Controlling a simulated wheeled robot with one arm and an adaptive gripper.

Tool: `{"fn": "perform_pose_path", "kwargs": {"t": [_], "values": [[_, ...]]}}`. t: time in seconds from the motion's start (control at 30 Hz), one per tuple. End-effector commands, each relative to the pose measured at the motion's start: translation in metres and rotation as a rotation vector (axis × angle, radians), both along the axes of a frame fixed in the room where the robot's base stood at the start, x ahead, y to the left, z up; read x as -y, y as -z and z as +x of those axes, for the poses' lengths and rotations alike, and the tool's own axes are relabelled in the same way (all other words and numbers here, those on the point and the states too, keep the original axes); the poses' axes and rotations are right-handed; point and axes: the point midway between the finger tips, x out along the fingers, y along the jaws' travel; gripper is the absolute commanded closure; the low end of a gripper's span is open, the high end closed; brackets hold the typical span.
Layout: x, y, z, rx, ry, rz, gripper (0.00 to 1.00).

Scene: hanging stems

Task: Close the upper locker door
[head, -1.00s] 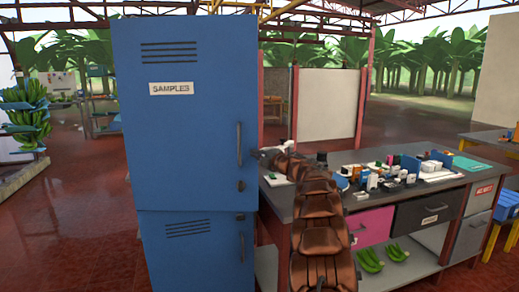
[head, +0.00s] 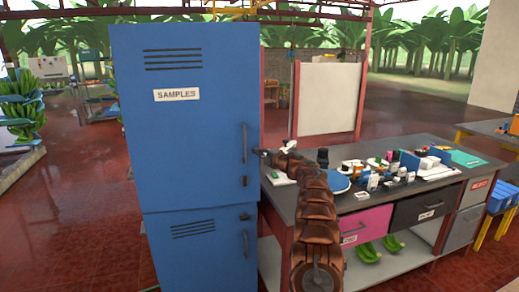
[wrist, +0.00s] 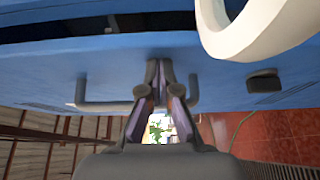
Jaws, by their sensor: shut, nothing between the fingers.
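The upper locker door (head: 185,130) is a blue panel with slots, a SAMPLES label (head: 177,95), a grey bar handle (head: 245,143) and a small dark latch (head: 244,181). My gripper (head: 264,153) is at the door's right edge, beside the handle. In the wrist view, my gripper (wrist: 158,68) is shut and empty, its fingertips close to the blue door face (wrist: 220,75) by the handle (wrist: 100,106). Contact is unclear.
The lower locker door (head: 200,248) is below. A grey workbench (head: 330,205) with small items, a pink drawer (head: 367,223) and a dark drawer (head: 425,208) stands to the right. A white ring-shaped part (wrist: 240,30) shows in the wrist view. Red floor on the left is open.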

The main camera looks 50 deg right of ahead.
Motion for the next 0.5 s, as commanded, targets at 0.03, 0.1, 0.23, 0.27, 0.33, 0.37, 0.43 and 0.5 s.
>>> {"fn": "perform_pose_path", "kwargs": {"t": [0.03, 0.1, 0.23, 0.27, 0.33, 0.37, 0.43, 0.5], "values": [[0.003, -0.003, -0.001, 0.001, 0.002, -0.002, 1.00], [0.007, -0.003, -0.003, 0.002, 0.006, -0.001, 1.00], [0.013, 0.000, -0.006, 0.000, 0.011, 0.001, 1.00], [0.014, 0.000, -0.007, -0.001, 0.012, 0.001, 1.00], [0.016, 0.001, -0.008, -0.001, 0.014, 0.001, 1.00], [0.016, 0.001, -0.009, 0.000, 0.015, 0.001, 1.00], [0.018, 0.001, -0.011, 0.000, 0.018, 0.001, 1.00], [0.020, 0.001, -0.012, 0.000, 0.020, 0.001, 1.00]]}}
